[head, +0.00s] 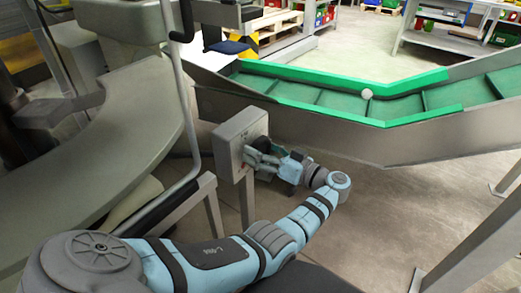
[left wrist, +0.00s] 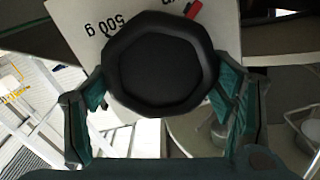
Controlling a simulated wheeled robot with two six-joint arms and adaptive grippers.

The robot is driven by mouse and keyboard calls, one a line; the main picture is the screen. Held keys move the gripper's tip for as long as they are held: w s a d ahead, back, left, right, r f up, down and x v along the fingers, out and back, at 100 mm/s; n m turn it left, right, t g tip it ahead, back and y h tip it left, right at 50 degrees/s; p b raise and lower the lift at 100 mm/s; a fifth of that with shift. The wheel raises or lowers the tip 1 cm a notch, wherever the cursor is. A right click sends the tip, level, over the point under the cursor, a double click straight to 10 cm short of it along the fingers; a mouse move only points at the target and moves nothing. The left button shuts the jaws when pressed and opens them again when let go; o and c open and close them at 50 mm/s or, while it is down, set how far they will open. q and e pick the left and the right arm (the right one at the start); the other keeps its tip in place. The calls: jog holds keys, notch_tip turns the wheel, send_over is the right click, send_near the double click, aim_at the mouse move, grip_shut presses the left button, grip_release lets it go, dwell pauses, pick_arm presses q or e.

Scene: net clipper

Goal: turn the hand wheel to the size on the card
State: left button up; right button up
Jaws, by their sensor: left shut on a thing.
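A black, many-sided hand wheel (left wrist: 162,62) fills the middle of the left wrist view, in front of a pale plate (left wrist: 85,14). The plate bears an upside-down "500 g" and part of another marking at the top edge. A red pointer (left wrist: 194,9) shows at the wheel's upper right rim. My left gripper (head: 268,160) is at the face of a grey box (head: 240,138) on a post. Its fingers are on both sides of the wheel and shut on it. In the head view the wheel is mostly hidden by the gripper. I cannot make out a card. My right gripper is not in view.
A conveyor with a green belt (head: 340,102) and grey side walls runs behind and right of the box. A bent metal tube (head: 178,90) stands left of the box. Open concrete floor (head: 390,205) lies right of my left arm.

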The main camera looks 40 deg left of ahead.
pick_arm(q)
jog(key=m, duration=0.5)
jog(key=shift+w+f, duration=0.1)
jog(key=shift+f, duration=0.05)
jog(key=shift+m, duration=0.9)
jog(key=m, duration=0.2)
jog(key=shift+w+d+f+m, duration=0.1)
jog(key=shift+m, duration=0.3)
jog(key=m+p, duration=0.1)
jog(key=m, duration=0.2)
jog(key=shift+f+m, duration=0.1)
jog(key=shift+m, duration=0.3)
jog(key=m, duration=0.2)
jog(key=shift+f+m, duration=0.1)
jog(key=shift+m, duration=0.2)
jog(key=m+p, duration=0.1)
jog(key=m, duration=0.2)
jog(key=shift+f+m, duration=0.15)
jog(key=shift+m, duration=0.75)
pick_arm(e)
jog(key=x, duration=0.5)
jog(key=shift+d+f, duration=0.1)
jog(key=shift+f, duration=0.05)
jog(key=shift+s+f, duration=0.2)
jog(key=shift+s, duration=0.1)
